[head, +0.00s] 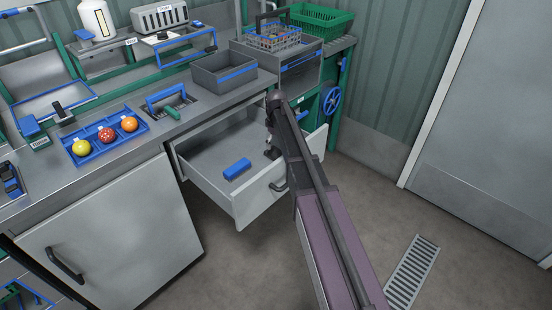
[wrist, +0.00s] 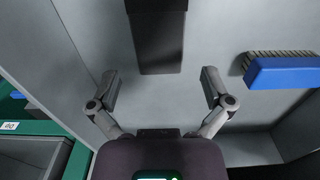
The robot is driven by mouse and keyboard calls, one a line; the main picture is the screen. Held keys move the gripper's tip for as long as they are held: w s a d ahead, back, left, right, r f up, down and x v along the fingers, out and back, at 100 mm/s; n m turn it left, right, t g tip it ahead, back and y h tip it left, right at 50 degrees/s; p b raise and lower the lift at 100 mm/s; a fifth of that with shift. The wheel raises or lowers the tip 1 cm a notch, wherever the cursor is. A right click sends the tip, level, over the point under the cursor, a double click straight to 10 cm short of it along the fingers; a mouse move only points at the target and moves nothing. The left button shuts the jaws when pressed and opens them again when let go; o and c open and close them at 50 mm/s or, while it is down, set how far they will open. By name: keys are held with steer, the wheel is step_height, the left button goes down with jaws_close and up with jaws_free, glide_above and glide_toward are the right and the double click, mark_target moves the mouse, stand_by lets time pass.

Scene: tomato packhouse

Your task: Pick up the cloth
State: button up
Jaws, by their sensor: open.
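No cloth can be made out for sure in either view. My gripper (head: 271,150) is inside or just above the open drawer (head: 215,190), at its right side. In the wrist view my gripper (wrist: 160,88) is open, its two fingers spread apart with nothing between the tips. A dark, block-like thing (wrist: 157,40) lies just beyond the fingertips in the wrist view; I cannot tell what it is. A blue brush (wrist: 283,72) with dark bristles lies in the drawer, and it also shows in the head view (head: 237,169). My arm hides part of the drawer.
On the counter stand a blue tray (head: 92,150) with yellow, red and orange fruit, a grey bin (head: 222,86), and a blue-handled thing (head: 166,96). A green crate (head: 322,22) is at the back. A closed cabinet door (head: 115,235) is left of the drawer.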

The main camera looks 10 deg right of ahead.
mark_target(276, 153)
steer(key=shift+f, duration=0.1)
stand_by(0.3)
steer(key=shift+f+b, duration=2.55)
steer(key=shift+b, duration=0.05)
steer(key=shift+c, duration=0.2)
steer(key=c, duration=0.8)
